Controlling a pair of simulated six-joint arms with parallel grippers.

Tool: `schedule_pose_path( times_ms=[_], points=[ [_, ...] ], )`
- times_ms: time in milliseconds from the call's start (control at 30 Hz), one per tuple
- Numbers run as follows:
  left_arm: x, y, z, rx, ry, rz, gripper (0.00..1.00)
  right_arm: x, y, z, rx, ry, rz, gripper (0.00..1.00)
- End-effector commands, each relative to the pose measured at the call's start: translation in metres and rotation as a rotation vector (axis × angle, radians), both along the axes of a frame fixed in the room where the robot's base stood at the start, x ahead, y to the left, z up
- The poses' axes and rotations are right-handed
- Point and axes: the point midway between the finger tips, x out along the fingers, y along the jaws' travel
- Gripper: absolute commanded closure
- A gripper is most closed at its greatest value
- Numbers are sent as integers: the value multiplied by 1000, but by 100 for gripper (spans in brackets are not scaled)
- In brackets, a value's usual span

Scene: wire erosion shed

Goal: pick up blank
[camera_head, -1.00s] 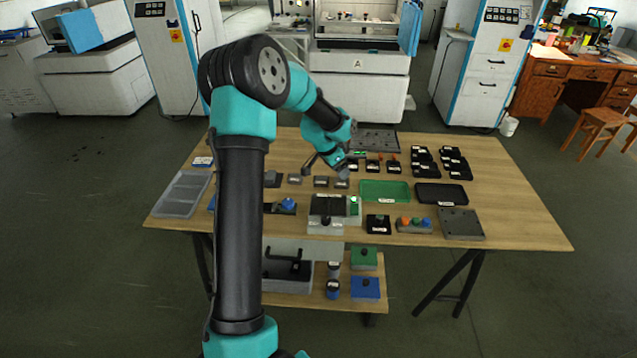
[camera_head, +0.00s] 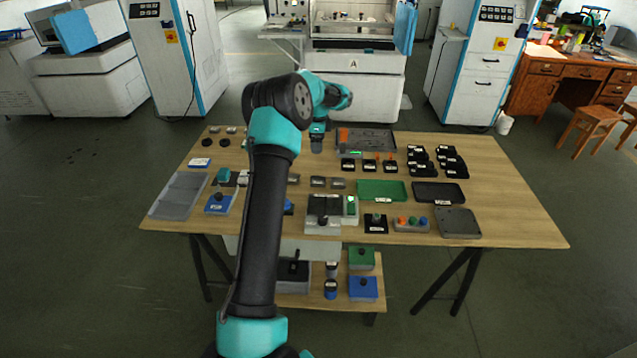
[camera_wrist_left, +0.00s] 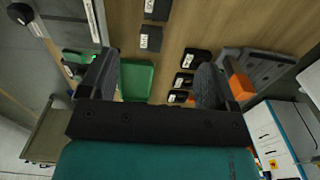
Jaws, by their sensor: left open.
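Small grey labelled blocks, which look like the blanks, lie in a row mid-table; two are the left one (camera_head: 317,182) and the right one (camera_head: 338,183). A third (camera_head: 293,178) is partly hidden by my arm. Two blocks also show in the left wrist view, one near the upper middle (camera_wrist_left: 150,38) and one at the top edge (camera_wrist_left: 157,8). My left gripper (camera_head: 317,148) is above the table behind the row, left of the dark tray. In the left wrist view its fingers (camera_wrist_left: 152,82) are wide apart with nothing between them. My right gripper is not seen.
The dark tray (camera_head: 375,148) with an orange piece (camera_head: 343,135) lies right of the gripper. Small black stands (camera_head: 370,166), a green tray (camera_head: 383,199) and a black tray (camera_head: 462,193) lie to the right. The table's right end is clear.

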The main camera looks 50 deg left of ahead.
Motion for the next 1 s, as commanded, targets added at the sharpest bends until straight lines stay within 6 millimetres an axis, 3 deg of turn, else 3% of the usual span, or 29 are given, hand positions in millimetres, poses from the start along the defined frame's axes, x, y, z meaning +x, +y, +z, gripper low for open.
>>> schedule_pose_path(
  times_ms=[167,700,1000],
  points=[
    [0,0,-14,-1,1,0,17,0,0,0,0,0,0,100],
    [0,-1,-104,-1,1,1,17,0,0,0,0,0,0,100],
    [0,-1,-122,0,-1,1,17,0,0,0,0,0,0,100]
  ],
)
